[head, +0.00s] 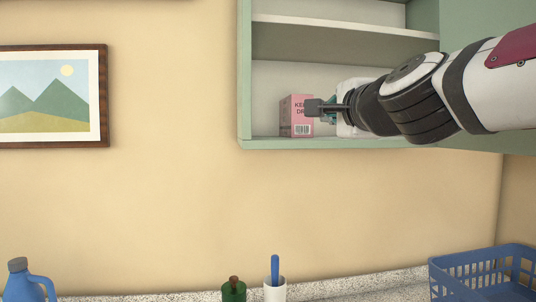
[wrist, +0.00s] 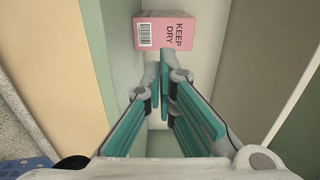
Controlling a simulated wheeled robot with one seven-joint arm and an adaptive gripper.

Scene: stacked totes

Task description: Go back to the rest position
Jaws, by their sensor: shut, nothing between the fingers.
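My gripper (head: 318,107) is at the end of my arm, which reaches in from the right to the open wall cabinet. In the wrist view my gripper (wrist: 163,72) has its teal-padded fingers together and empty. A pink box (head: 290,115) marked "KEEP DRY" stands on the cabinet's lower shelf, just beyond the fingertips. It also shows in the wrist view (wrist: 155,30), just past the fingers. I cannot tell whether the fingertips touch the box. My gripper covers part of the box's right side in the head view.
The green cabinet (head: 244,75) has an empty shelf (head: 345,29) above. Its right part is hidden by my arm. Below, a blue jug (head: 18,285), a green bottle (head: 234,292), a white cup (head: 275,291) and a blue basket (head: 480,262) line the counter. A framed picture (head: 104,95) hangs left.

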